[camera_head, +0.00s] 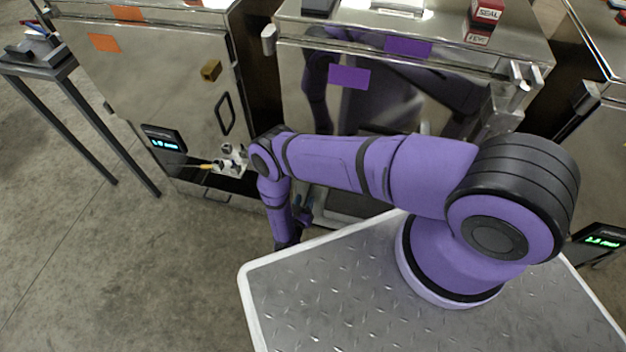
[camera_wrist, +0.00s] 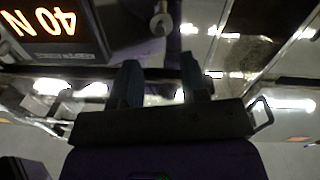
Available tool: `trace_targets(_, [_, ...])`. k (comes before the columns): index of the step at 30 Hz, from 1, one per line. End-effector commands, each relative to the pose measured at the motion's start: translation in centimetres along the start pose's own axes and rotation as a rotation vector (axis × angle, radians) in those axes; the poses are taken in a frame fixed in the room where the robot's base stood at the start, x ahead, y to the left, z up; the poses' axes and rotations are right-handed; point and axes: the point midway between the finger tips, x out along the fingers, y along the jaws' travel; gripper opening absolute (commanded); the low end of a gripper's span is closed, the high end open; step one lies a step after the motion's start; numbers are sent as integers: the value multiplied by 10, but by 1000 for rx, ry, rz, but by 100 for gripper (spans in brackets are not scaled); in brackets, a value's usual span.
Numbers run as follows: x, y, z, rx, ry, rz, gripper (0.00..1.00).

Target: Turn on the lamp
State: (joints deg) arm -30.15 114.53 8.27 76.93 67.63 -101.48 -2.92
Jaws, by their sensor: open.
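No lamp can be made out for certain in either view. In the wrist view my gripper (camera_wrist: 160,80) is open, with two dark fingers apart and nothing seen between them. Beyond the fingers, at the upper left, is a dark display panel (camera_wrist: 50,32) with orange characters that appear upside down. A small round metallic knob (camera_wrist: 161,22) shows beside the panel, past the fingertips.
A green readout (camera_head: 603,238) is at the right. A dark side table (camera_head: 40,65) stands far left. Concrete floor (camera_head: 90,250) is clear at lower left.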

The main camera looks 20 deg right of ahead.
Motion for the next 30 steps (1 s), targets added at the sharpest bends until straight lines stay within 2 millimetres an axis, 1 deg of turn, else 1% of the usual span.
trace_targets(1, [10, 0, -1, 1, 2, 2, 40])
trace_targets(3, [22, 0, 0, 2, 1, 2, 40])
trace_targets(9, [57, 0, 0, 1, 1, 1, 40])
trace_targets(12, [70, 0, 0, 1, 2, 1, 40])
trace_targets(15, [80, 0, 0, 2, 0, 0, 40])
trace_targets(21, [88, 0, 0, 0, 1, -1, 40])
trace_targets(28, [88, 0, 0, 0, 1, -1, 40])
trace_targets(29, [88, 0, 0, 0, 1, -1, 33])
trace_targets(30, [88, 0, 0, 0, 1, -1, 24])
